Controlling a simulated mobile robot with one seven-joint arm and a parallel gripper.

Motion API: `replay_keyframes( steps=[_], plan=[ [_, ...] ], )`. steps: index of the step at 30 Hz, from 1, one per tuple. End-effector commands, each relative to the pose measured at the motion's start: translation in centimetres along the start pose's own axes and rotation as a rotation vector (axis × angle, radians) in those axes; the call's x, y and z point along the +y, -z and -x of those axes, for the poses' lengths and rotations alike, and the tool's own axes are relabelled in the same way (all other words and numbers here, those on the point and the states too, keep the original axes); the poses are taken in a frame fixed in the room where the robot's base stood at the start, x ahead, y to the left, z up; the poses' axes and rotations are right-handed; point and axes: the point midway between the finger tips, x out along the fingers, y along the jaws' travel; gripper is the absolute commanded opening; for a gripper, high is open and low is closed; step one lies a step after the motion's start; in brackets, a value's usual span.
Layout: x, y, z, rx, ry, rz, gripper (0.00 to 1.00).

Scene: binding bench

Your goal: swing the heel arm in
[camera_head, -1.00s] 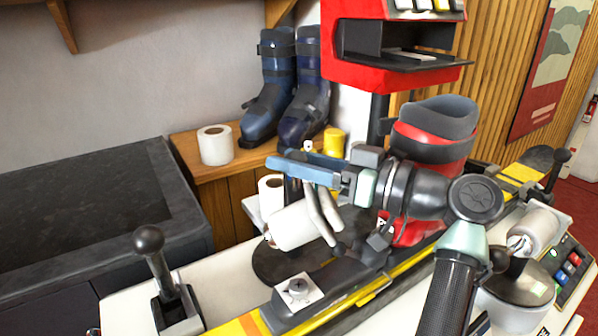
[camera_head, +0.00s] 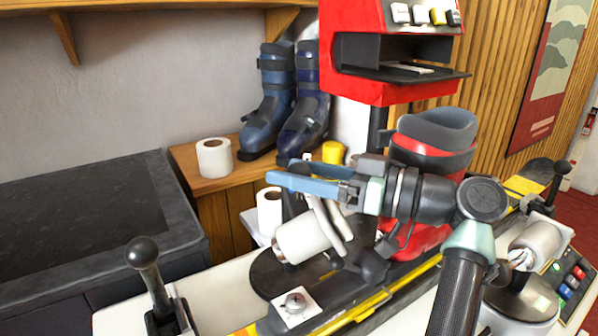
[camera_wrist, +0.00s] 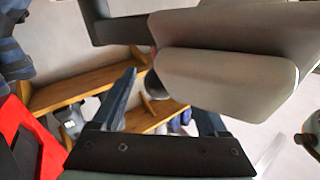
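A pivoting arm with a white roller (camera_head: 303,237) and pale grey curved pads (camera_head: 332,225) stands over the ski, left of the red boot (camera_head: 430,160). I take this to be the heel arm; its pivot is partly hidden. My gripper (camera_head: 305,178) is above and beside the pads, its blue fingers pointing left. In the wrist view large grey pads (camera_wrist: 225,80) fill the upper right, close to the fingers. Contact with the pads cannot be told.
A black-knobbed lever (camera_head: 145,255) stands at the front left. A second white roller (camera_head: 535,240) and a button panel (camera_head: 568,280) are at the right. The red machine (camera_head: 350,80) hangs over the back. A paper roll (camera_head: 214,157) sits on the wooden shelf.

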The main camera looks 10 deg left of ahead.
Motion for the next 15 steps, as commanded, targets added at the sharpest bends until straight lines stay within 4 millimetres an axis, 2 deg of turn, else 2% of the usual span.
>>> replay_keyframes(
  steps=[8,11,15],
  plan=[
    [0.0,0.0,0.2,0.000,0.001,-0.001,0.76],
    [0.0,0.0,1.1,0.001,-0.001,-0.001,0.76],
    [0.1,0.0,3.8,0.001,-0.003,-0.001,0.76]
  ],
)
